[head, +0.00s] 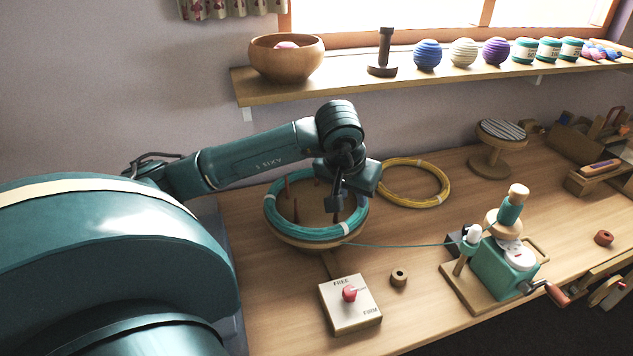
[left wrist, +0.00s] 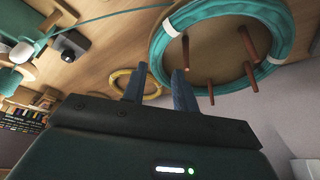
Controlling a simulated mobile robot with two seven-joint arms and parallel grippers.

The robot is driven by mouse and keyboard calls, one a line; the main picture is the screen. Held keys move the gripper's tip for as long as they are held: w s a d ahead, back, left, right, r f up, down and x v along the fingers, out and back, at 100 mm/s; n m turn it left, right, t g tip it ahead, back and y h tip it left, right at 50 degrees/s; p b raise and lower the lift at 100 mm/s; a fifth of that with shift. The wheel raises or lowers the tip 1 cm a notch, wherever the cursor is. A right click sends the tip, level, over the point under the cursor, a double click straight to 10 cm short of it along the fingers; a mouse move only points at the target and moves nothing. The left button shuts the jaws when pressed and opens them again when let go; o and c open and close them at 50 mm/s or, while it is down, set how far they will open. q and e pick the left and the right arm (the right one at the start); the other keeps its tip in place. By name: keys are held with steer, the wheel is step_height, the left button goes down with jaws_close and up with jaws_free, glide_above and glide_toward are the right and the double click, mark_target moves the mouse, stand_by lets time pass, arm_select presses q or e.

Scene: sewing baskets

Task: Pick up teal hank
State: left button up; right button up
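The teal hank (head: 300,229) is a thick ring with white ties, set around several reddish-brown pegs on a round wooden holder (head: 310,244). It also shows at the top of the left wrist view (left wrist: 282,60). A teal strand (head: 405,245) runs from it right to the winder. My left gripper (head: 345,205) is over the hank's right part in the head view, hiding some of it. In the left wrist view my left gripper (left wrist: 157,75) has its two fingers apart with nothing between them. My right gripper is not in view.
A yellow hank (head: 414,201) lies behind and right of the holder. The winder (head: 505,268) stands at right. A shelf (head: 430,82) with a bowl and yarn balls is above.

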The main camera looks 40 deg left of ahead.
mark_target(357, 212)
arm_select(q)
steer(key=x, duration=0.5)
steer(key=p+x, duration=0.1)
steer(key=x, duration=0.1)
steer(key=shift+w+f, duration=0.25)
steer(key=shift+w, duration=0.15)
jaws_close()
